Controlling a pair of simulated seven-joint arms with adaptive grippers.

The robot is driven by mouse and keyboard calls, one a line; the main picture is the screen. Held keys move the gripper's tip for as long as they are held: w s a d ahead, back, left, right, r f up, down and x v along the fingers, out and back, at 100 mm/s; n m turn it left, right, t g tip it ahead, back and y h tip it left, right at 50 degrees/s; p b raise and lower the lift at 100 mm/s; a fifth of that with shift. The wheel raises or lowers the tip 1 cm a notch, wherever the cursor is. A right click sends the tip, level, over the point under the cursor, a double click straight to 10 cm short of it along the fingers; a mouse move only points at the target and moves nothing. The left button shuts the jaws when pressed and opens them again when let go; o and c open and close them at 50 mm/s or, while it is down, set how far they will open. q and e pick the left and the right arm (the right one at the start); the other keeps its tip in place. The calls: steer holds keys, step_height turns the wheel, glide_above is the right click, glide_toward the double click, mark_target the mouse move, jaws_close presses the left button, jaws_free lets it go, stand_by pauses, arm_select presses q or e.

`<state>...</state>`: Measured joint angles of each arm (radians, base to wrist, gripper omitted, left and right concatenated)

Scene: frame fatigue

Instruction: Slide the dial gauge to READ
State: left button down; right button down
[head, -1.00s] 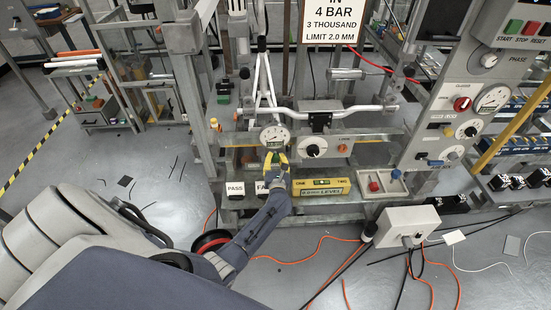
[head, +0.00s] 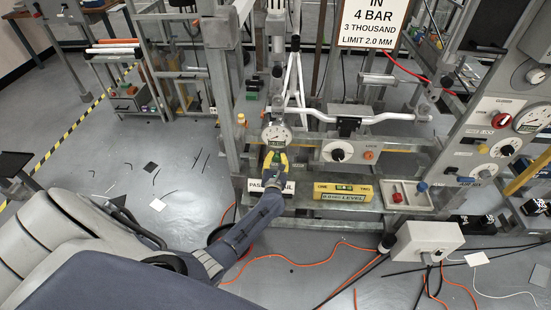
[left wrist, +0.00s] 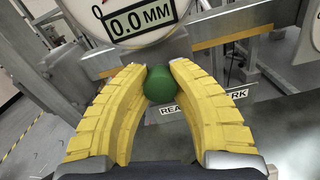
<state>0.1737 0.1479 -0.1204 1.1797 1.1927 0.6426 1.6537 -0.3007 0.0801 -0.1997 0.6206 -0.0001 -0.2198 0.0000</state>
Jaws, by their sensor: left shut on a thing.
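The dial gauge (head: 277,134) has a round white face and sits on the horizontal rail of the frame, left of the knob panel. Its lower part shows at the top of the left wrist view with a "0.0 MM" readout (left wrist: 141,20). A green knob (left wrist: 160,84) is below the gauge. My left gripper (head: 275,161) has yellow fingers, shut on the green knob from both sides. Behind the fingers a white label strip (left wrist: 205,104) is partly hidden; "REA" and "RK" can be read. My right gripper is not in view.
A yellow level (head: 343,191) lies on the lower shelf, right of the gripper. The lock panel (head: 345,151) is on the rail to the right. A tray (head: 408,196) with red and blue knobs and a grey box (head: 427,242) with cables are farther right.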

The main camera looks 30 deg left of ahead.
arm_select(q)
steer(key=c, duration=1.4)
jaws_free()
steer(key=shift+a+r, duration=0.35)
steer(key=shift+r, duration=0.05)
steer(key=shift+c, duration=0.2)
steer(key=o, duration=0.4)
steer(key=shift+f, duration=0.1)
steer(key=shift+d+f, duration=0.1)
steer(key=shift+s+d, duration=0.15)
steer(key=shift+s, duration=0.05)
steer(key=v, duration=1.1)
steer(key=shift+s+d, duration=0.15)
steer(key=shift+s, duration=0.1)
